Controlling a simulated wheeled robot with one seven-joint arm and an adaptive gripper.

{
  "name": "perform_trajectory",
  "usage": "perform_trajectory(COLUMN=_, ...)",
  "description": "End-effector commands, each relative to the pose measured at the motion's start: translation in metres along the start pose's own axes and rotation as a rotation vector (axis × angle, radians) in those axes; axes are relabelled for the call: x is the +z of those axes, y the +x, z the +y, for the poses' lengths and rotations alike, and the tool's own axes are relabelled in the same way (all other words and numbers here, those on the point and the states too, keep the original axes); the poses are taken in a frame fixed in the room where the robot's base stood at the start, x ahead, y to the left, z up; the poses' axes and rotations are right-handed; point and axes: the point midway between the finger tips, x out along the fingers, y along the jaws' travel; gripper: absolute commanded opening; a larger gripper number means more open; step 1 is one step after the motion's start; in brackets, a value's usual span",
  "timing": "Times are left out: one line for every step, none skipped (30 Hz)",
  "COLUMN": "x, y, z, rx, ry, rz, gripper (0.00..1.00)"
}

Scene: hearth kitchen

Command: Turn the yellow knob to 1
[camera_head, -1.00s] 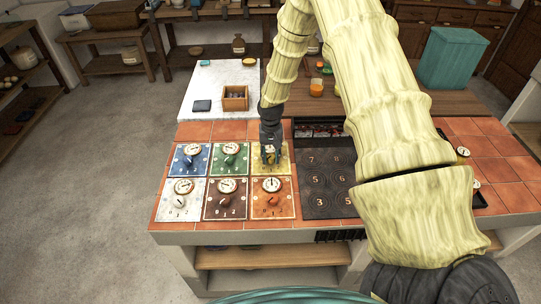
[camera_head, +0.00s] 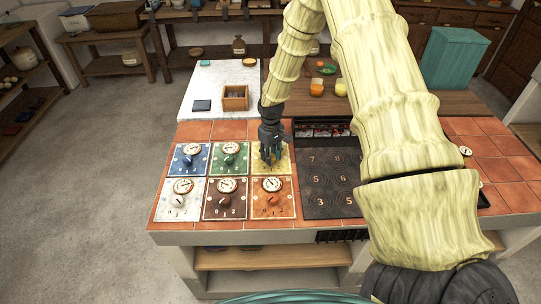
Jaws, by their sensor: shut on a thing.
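The yellow panel (camera_head: 285,161) lies at the back right of a group of coloured knob panels on the tiled counter. My gripper (camera_head: 271,157) points down over this panel and is shut on the yellow knob. The fingers and wrist cover the knob and most of the panel's dial, so the knob's pointer and the numbers cannot be read.
Blue (camera_head: 188,159), green (camera_head: 229,159), white (camera_head: 180,199), brown (camera_head: 226,199) and orange (camera_head: 272,198) knob panels sit close around. A dark numbered hob (camera_head: 328,180) is just right. A wooden box (camera_head: 235,98) stands on the white slab behind.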

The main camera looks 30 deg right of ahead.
Motion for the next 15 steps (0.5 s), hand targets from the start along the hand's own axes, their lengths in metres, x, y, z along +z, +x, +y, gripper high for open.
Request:
perform_trajectory(x=0.0001, y=0.002, z=-0.0005, rx=-0.001, ry=-0.025, rz=0.001, gripper=0.08)
perform_trajectory(x=0.0001, y=0.002, z=-0.0005, rx=-0.001, ry=-0.039, rz=0.001, gripper=0.08)
perform_trajectory(x=0.0001, y=0.0019, z=-0.0005, rx=-0.001, ry=-0.057, rz=0.001, gripper=0.08)
perform_trajectory(x=0.0001, y=0.0019, z=-0.0004, rx=-0.001, ry=-0.068, rz=0.001, gripper=0.08)
perform_trajectory(x=0.0001, y=0.0019, z=-0.0004, rx=-0.001, ry=-0.079, rz=0.001, gripper=0.08)
perform_trajectory(x=0.0002, y=0.0018, z=-0.0004, rx=-0.001, ry=-0.091, rz=0.001, gripper=0.08)
perform_trajectory(x=0.0001, y=0.0018, z=-0.0004, rx=-0.001, ry=-0.098, rz=0.001, gripper=0.08)
perform_trajectory(x=0.0002, y=0.0018, z=-0.0003, rx=-0.001, ry=-0.105, rz=0.001, gripper=0.08)
perform_trajectory(x=0.0002, y=0.0018, z=-0.0003, rx=-0.001, ry=-0.114, rz=0.001, gripper=0.08)
perform_trajectory(x=0.0002, y=0.0018, z=-0.0003, rx=-0.001, ry=-0.119, rz=0.001, gripper=0.08)
perform_trajectory(x=0.0002, y=0.0017, z=-0.0003, rx=-0.001, ry=-0.123, rz=0.001, gripper=0.08)
perform_trajectory(x=0.0002, y=0.0017, z=-0.0003, rx=-0.001, ry=-0.127, rz=0.001, gripper=0.08)
perform_trajectory(x=0.0002, y=0.0017, z=-0.0002, rx=-0.001, ry=-0.129, rz=0.001, gripper=0.08)
perform_trajectory(x=0.0002, y=0.0017, z=-0.0002, rx=-0.001, ry=-0.131, rz=0.001, gripper=0.08)
perform_trajectory(x=0.0002, y=0.0016, z=-0.0002, rx=-0.001, ry=-0.132, rz=0.001, gripper=0.08)
